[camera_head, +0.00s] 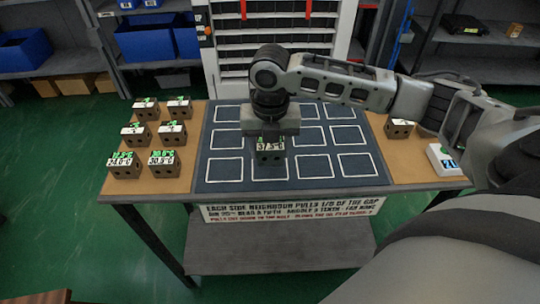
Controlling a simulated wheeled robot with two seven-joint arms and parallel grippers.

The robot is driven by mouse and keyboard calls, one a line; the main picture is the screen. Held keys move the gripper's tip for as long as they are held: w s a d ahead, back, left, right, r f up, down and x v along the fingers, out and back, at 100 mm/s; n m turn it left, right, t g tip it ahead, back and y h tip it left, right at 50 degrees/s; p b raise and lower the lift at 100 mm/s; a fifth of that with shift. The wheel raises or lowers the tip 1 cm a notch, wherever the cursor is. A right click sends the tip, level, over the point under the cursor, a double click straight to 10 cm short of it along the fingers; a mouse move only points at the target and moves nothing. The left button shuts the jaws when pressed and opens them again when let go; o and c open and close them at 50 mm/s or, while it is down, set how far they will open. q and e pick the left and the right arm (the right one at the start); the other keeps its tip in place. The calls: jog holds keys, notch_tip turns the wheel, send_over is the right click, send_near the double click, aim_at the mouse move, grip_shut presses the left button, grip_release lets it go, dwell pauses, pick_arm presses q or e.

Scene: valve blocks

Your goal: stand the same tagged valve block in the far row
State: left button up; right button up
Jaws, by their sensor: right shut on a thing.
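My right gripper (270,138) is over the dark mat, pointing down, and is shut on a dark brown valve block (270,157). The block is upright, with a white label reading about 37.5°C and some green on top. It shows in front of the mat's middle and near rows; whether it touches the mat I cannot tell. The dark mat (286,150) has white-outlined squares in three rows. The squares that show in its far row (307,111) look empty, and the arm and gripper hide part of that row. My left gripper is not in view.
Several labelled valve blocks (165,163) stand on the table's left side. Another block (399,128) stands on the right side, with a white device (443,158) in front of it. A printed sign (290,208) hangs on the front edge. A white cabinet (270,50) stands behind the table.

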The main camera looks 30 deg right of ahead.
aim_at(270, 157)
jog(key=shift+w+f, duration=0.2)
jog(key=shift+f, duration=1.4)
jog(key=shift+f, duration=0.2)
jog(key=o, duration=1.6)
jog(key=shift+c, duration=0.2)
notch_tip(270, 157, up, 12)
jog(key=shift+r+p, duration=0.15)
jog(key=shift+p, duration=0.15)
